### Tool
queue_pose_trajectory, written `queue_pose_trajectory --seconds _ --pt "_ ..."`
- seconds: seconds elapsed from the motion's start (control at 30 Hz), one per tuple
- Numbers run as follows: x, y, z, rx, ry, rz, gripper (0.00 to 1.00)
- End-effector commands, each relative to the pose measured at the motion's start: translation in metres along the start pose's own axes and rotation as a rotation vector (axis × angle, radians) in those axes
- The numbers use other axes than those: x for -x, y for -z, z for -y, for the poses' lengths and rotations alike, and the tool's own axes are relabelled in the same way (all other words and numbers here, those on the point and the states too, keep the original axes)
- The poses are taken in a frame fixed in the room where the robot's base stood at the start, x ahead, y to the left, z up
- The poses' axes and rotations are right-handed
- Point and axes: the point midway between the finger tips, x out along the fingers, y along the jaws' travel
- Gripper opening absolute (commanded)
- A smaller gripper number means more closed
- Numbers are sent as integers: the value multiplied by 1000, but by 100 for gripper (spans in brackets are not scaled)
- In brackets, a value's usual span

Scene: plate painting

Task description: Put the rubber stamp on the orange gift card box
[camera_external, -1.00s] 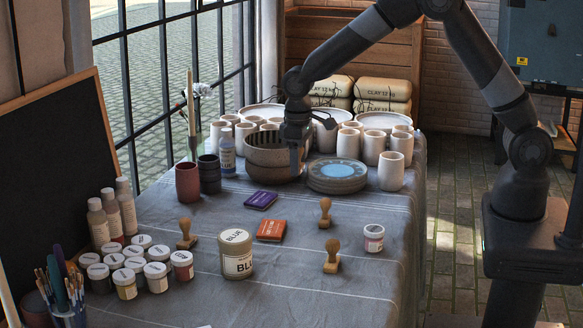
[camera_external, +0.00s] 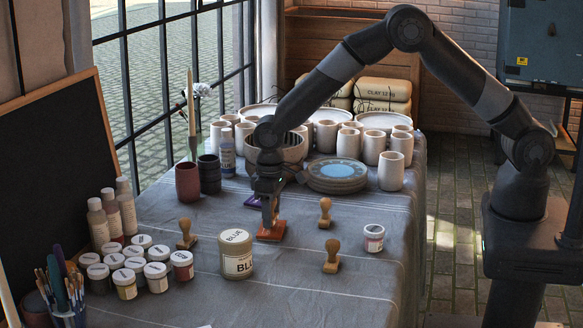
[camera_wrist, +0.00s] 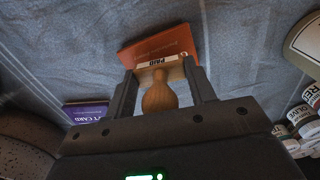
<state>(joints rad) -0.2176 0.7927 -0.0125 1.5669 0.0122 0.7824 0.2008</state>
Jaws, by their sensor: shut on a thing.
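The orange gift card box (camera_external: 271,235) lies flat on the grey cloth; it also shows in the wrist view (camera_wrist: 160,45). My gripper (camera_external: 270,212) points down right over it. In the wrist view my gripper (camera_wrist: 160,88) is shut on a wooden rubber stamp (camera_wrist: 160,98) with a round handle and a base labelled PAID. The stamp's base overlaps the near part of the box there. I cannot tell whether it touches the box or hangs just above. In the external view the fingers mostly hide the held stamp.
Other wooden stamps stand nearby: one at left (camera_external: 186,235), two at right (camera_external: 325,213) (camera_external: 331,257). A BLUE jar (camera_external: 236,254) stands close at the front left. A purple box (camera_wrist: 86,111), bowls (camera_external: 276,148) and stacked plates (camera_external: 337,175) are behind.

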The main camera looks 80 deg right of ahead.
Motion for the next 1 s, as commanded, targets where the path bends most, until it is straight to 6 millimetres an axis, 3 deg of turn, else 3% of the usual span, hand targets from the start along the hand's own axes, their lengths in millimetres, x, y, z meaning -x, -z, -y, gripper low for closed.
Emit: queue_pose_trajectory --seconds 0.1,0.43,0.47,0.7,1.0 --pt "-11 0 0 0 0 0 28" --pt "-14 0 0 0 0 0 28" --pt "-13 0 0 0 0 0 52" --pt "-13 0 0 0 0 0 72" --pt "-9 0 0 0 0 -2 72"
